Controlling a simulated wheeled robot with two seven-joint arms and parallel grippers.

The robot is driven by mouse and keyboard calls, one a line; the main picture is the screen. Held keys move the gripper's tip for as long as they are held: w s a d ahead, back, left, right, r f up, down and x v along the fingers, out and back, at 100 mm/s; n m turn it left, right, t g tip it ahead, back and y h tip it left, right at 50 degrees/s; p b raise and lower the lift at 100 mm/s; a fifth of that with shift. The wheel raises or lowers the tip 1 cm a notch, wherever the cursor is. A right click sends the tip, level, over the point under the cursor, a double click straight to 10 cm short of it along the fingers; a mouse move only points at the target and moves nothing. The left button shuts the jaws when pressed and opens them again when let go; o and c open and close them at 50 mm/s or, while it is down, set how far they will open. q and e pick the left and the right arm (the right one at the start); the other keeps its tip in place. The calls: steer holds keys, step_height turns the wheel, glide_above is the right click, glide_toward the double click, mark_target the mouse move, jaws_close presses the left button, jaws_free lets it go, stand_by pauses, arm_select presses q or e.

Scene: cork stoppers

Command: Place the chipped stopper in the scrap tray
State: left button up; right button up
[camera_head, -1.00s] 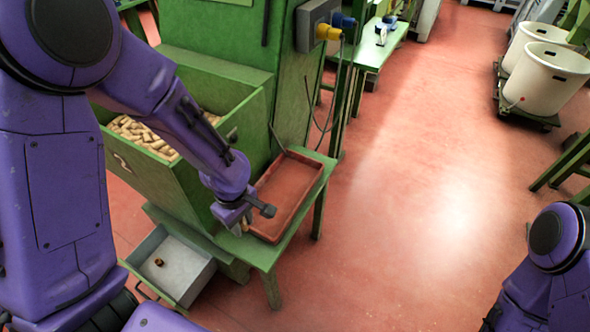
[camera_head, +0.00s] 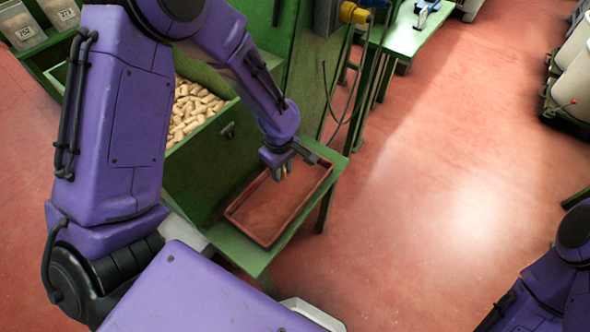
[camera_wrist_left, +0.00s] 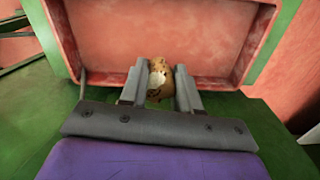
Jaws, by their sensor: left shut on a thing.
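My left gripper (camera_head: 281,172) is shut on a cork stopper, over the far part of the shallow reddish tray (camera_head: 264,241). In the left wrist view, the mottled brown stopper (camera_wrist_left: 157,85) sits between the two fingertips (camera_wrist_left: 160,90) and shows a pale patch on its side. The tray also shows in the left wrist view (camera_wrist_left: 215,35), just beyond the fingertips. I cannot tell the stopper's height above it. My right gripper is out of view; only part of that arm shows at lower right.
The tray rests on a green bench (camera_head: 248,253) beside a green bin full of corks (camera_head: 190,108). A yellow plug (camera_head: 352,14) and hanging cables are behind the tray. Pale tubs (camera_head: 575,80) stand at far right. The red floor between is clear.

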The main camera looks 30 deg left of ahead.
arm_select(q)
glide_above(296, 179)
step_height(296, 179, down, 7)
steer(key=shift+w, duration=0.1)
steer(key=shift+f, duration=1.45)
steer(key=shift+f+b, duration=0.1)
steer(key=shift+b, duration=0.2)
steer(key=o, duration=1)
step_height(296, 179, up, 12)
steer(key=shift+p, duration=0.4)
steer(key=shift+r, duration=0.2)
